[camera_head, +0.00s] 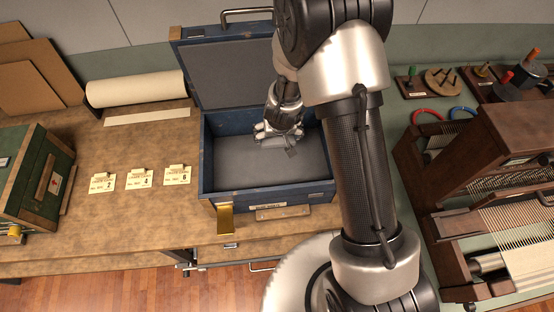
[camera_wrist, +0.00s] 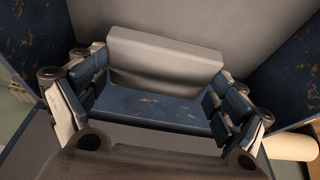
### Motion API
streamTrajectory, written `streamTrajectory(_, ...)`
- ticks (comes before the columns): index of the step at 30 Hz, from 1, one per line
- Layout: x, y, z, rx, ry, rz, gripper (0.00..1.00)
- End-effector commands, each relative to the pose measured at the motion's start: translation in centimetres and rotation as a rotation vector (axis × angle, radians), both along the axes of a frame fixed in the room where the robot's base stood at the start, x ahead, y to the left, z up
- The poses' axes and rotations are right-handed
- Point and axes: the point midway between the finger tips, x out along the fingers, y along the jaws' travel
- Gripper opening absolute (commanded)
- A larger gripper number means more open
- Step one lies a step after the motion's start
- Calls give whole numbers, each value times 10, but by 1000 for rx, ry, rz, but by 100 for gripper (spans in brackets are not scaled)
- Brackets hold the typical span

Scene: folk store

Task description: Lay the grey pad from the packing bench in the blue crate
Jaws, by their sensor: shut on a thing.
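The blue crate (camera_head: 209,170) stands open on the bench, its lid (camera_head: 180,75) raised at the back and its inside lined in grey. My gripper (camera_head: 280,138) reaches down into the crate, right of its middle. In the wrist view my gripper (camera_wrist: 160,90) has its fingers on both sides of the grey pad (camera_wrist: 165,62) and is shut on it. The pad looks like a pale grey slab, with a scuffed blue crate wall (camera_wrist: 150,108) beyond it. In the head view the gripper hides much of the pad, and I cannot tell whether it touches the crate floor.
Several paper cards (camera_head: 139,179) lie left of the crate, with a green box (camera_head: 40,180) farther left. A paper roll (camera_head: 135,88) lies behind them. A wooden loom (camera_head: 470,180) stands at the right. The bench between cards and crate is clear.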

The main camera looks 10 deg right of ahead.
Motion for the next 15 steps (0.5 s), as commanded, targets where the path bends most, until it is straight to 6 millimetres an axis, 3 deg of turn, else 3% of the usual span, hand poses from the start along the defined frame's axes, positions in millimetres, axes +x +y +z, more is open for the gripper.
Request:
streamTrajectory(1,0,0,-19,0,0,1,80)
streamTrajectory(7,0,0,-59,-1,-1,0,80)
streamTrajectory(15,1,0,-81,0,-2,0,80)
